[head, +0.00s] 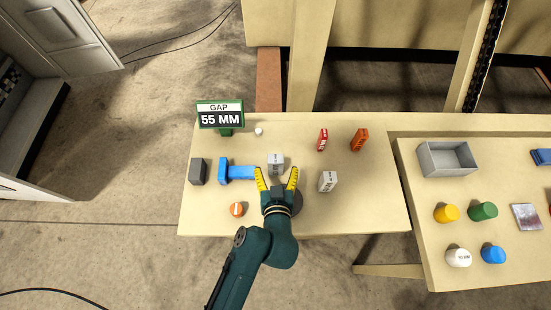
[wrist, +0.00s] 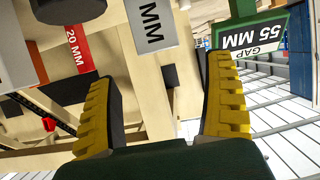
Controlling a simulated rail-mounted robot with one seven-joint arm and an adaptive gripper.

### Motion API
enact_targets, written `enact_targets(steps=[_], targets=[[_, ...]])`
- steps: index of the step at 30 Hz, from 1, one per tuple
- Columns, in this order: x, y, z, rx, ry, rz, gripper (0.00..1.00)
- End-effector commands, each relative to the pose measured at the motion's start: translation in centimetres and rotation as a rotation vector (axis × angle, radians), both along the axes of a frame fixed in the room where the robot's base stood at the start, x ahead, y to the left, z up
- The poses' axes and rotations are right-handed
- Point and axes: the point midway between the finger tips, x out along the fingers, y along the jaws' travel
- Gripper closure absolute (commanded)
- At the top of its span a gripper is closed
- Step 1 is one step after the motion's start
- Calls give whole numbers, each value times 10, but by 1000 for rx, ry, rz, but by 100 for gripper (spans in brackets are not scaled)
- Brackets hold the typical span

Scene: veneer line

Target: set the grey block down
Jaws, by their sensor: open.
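My gripper (head: 276,172) is open over the table, its two yellow fingers apart. A light grey block (head: 276,163) is between and just beyond the fingertips in the head view. In the wrist view this block (wrist: 152,25), marked "MM", shows beyond the gap between the fingers, its upper part cut off. I cannot tell whether it touches a finger. A second light grey block (head: 327,181) stands to the right of my gripper. A darker grey block (head: 197,171) stands at the table's left edge.
A blue T-shaped piece (head: 237,171) lies close left of my gripper. A "GAP 55 MM" sign (head: 220,115) stands at the back left. Red (head: 322,139) and orange (head: 359,140) blocks stand back right. An orange cylinder (head: 237,209) is at front left. The front right is clear.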

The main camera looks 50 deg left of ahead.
Motion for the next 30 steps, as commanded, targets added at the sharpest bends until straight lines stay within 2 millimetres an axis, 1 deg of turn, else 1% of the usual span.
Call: enact_targets(steps=[1, 5, 10, 13, 16, 21, 23, 24, 29, 30], targets=[[5, 5, -3, -1, -1, 0, 15], [12, 14, -8, 1, 1, 1, 15], [27, 33, -24, -1, 1, 1, 15], [37, 42, -29, 0, 0, -1, 15], [40, 46, -31, -1, -1, -3, 15], [39, 45, -31, 0, 0, -3, 15], [39, 45, -31, 0, 0, -3, 25], [39, 45, -31, 0, 0, -3, 33], [39, 45, -31, 0, 0, -3, 63], [39, 45, -31, 0, 0, -3, 71]])
